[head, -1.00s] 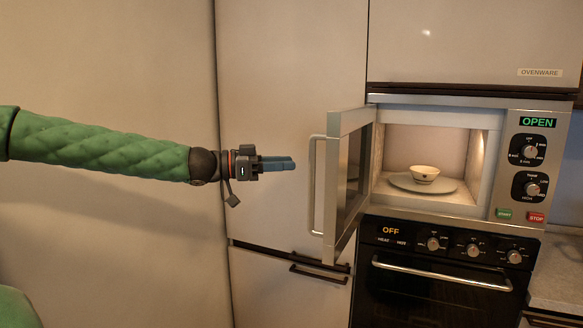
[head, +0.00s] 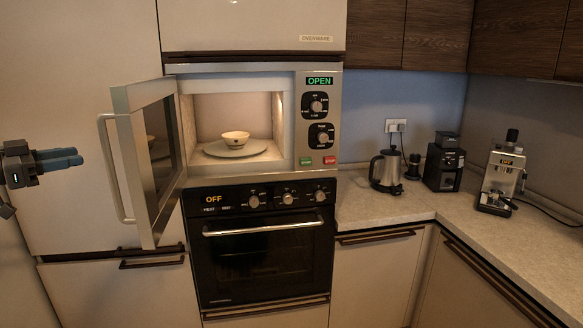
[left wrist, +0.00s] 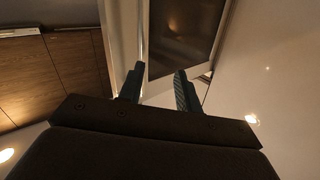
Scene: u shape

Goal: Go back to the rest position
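My left gripper (head: 72,160) is at the left edge of the head view, empty, a little left of the open microwave door (head: 150,165) and its handle (head: 112,170). It does not appear to touch them. In the left wrist view my left gripper (left wrist: 159,76) shows two blue fingers apart with nothing between them; the door (left wrist: 187,35) is beyond. The microwave (head: 298,165) displays OPEN. A small white bowl (head: 235,138) stands upright on the round plate (head: 213,150) inside. My right gripper is not in view.
A black oven (head: 262,262) showing OFF is below the microwave, its door shut. The counter (head: 375,210) at the right holds a kettle (head: 386,170), a black grinder (head: 444,165) and a coffee machine (head: 500,175). The open microwave door sticks out in front of the cabinets.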

